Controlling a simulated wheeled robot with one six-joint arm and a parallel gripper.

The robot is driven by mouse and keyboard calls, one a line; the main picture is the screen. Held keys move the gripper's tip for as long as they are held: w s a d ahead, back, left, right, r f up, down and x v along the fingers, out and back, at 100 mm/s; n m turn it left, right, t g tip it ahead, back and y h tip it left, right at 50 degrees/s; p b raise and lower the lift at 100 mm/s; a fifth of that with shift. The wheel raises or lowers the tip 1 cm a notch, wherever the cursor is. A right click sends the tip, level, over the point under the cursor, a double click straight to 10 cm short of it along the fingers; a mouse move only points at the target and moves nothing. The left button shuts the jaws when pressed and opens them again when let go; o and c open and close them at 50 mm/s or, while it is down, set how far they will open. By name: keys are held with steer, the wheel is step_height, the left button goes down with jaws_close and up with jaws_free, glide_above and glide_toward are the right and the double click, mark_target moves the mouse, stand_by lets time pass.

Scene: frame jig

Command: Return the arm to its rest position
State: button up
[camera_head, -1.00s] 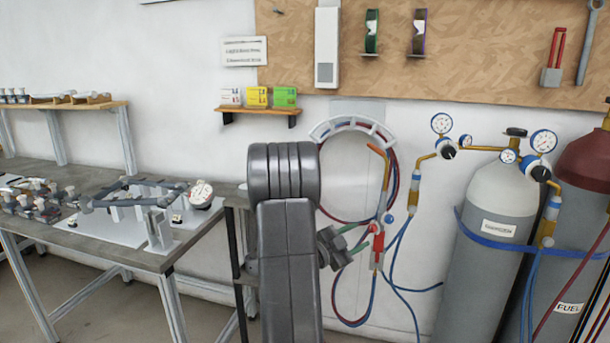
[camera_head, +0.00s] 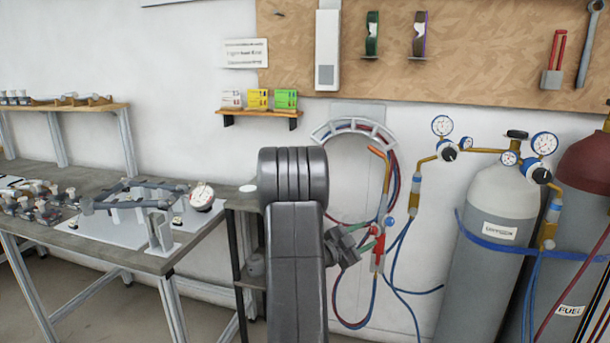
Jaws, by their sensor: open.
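My arm stands upright in the middle of the head view, its dark grey rounded joint at the top and the link below it. My gripper (camera_head: 347,246) shows only in part, as a dark piece sticking out to the right from behind the arm link. Its fingers are small and partly hidden; nothing is seen held in it. It appears in front of the wall, just left of the torch (camera_head: 379,245) with its red and blue valves. I cannot tell the gap between them.
A dark shelf unit (camera_head: 240,200) is close behind my arm. Hoses hang on a wall holder (camera_head: 355,127). Gas cylinders (camera_head: 492,250) stand at right. Floor shows under the bench.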

steer(key=r+v, duration=0.1)
steer(key=v, duration=1.1)
steer(key=x, duration=0.9)
steer(key=f+x, duration=0.1)
steer(key=x, duration=0.3)
steer(key=shift+d, duration=0.25)
steer(key=shift+w+d+r+p, duration=0.1)
steer(key=shift+w+r+p, duration=0.15)
steer(key=shift+p, duration=0.4)
steer(key=shift+s+r+n+p, duration=0.1)
steer(key=shift+n+p, duration=0.6)
steer(key=shift+p, duration=0.15)
steer(key=n+p, duration=0.6)
steer(key=p, duration=0.5)
steer(key=shift+s+n+y+p, duration=0.1)
steer(key=shift+n+y+p, duration=0.2)
steer(key=shift+y+p, duration=0.1)
steer(key=b+v, duration=0.3)
steer(key=v, duration=1)
steer(key=shift+a, duration=0.35)
steer(key=shift+s, duration=0.2)
